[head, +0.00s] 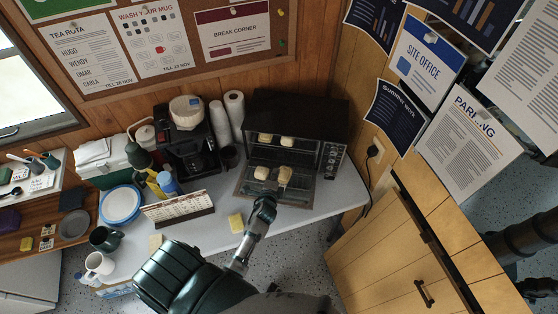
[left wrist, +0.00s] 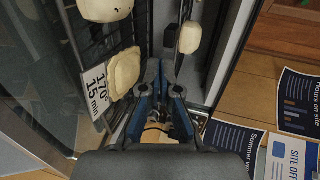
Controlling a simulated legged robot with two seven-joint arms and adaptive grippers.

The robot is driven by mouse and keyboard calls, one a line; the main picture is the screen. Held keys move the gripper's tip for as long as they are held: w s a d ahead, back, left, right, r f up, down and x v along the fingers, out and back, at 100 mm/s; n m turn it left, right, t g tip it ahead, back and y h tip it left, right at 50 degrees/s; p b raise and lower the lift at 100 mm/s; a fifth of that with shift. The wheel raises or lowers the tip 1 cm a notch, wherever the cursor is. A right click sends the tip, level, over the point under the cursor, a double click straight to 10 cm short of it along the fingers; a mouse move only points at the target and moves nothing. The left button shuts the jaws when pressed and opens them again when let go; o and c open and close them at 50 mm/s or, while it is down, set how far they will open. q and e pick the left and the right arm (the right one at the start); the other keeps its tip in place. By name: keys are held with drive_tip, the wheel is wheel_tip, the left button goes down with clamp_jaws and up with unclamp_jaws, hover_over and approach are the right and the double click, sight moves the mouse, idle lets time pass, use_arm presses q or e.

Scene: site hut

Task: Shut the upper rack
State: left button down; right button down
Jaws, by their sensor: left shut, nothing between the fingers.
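The oven (head: 311,112) is a dark box with its front open and its door (head: 283,195) lowered toward me. Two pale rolls (head: 287,141) sit higher inside, and two larger-looking rolls (head: 285,174) lie lower and nearer. In the left wrist view a wire rack (left wrist: 88,42) shows, with rolls (left wrist: 123,72) by it; I cannot tell for sure whether it is the upper rack. My left gripper (head: 265,203) is at the front of the oven by the door; its fingers (left wrist: 160,88) are shut with nothing between them. My right gripper is not seen.
A card reading 170° 15 min (left wrist: 97,91) is beside the rack. A sponge (head: 236,222) and a calendar (head: 178,209) are left of my arm. A coffee machine (head: 187,140) and paper rolls (head: 235,110) stand left of the oven. Wooden cabinets (head: 385,262) are at right.

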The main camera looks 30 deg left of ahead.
sight(280, 153)
use_arm(q)
drive_tip(key=x, duration=0.4)
drive_tip(key=r+x, duration=0.1)
drive_tip(key=x, duration=0.2)
drive_tip(key=shift+w+a, duration=0.15)
drive_tip(key=shift+a, duration=0.15)
drive_tip(key=shift+w, duration=0.25)
drive_tip(key=shift+d, duration=0.1)
drive_tip(key=x, duration=0.1)
drive_tip(key=b+x, duration=0.1)
drive_tip(key=x, duration=0.1)
drive_tip(key=shift+w+r, duration=0.3)
drive_tip(key=shift+w, duration=0.1)
drive_tip(key=shift+a+r, duration=0.2)
drive_tip(key=shift+a, duration=0.05)
drive_tip(key=shift+s+r, duration=0.1)
